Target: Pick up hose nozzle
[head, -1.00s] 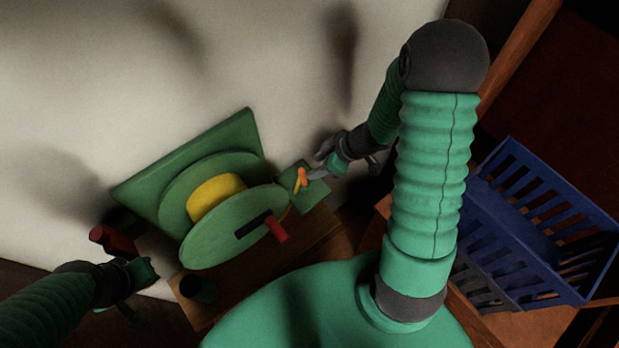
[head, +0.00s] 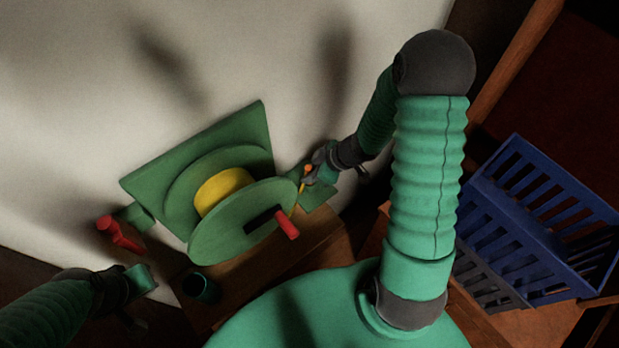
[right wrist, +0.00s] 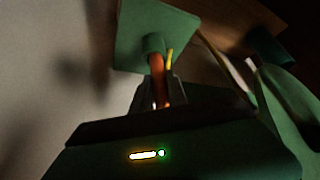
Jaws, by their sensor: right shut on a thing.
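The hose nozzle is a small orange piece (head: 307,169) at the right end of the hose reel in the head view. In the right wrist view the orange nozzle (right wrist: 157,68) stands out from a round socket on a green holder plate (right wrist: 135,22). My right gripper (head: 308,178) is shut on the nozzle, with its fingers (right wrist: 160,88) on either side of it. The nozzle still meets the socket. The fingers and wrist hide part of it. My left gripper (head: 142,280) is at the lower left, away from the nozzle; its jaws are not clear.
The green hose reel (head: 235,230) with yellow hose (head: 222,190) and red crank (head: 287,224) stands left of the nozzle. A red handle (head: 122,236) is above my left gripper. A dark green cup (head: 200,288) is on the wooden surface. Blue crates (head: 545,195) stand right.

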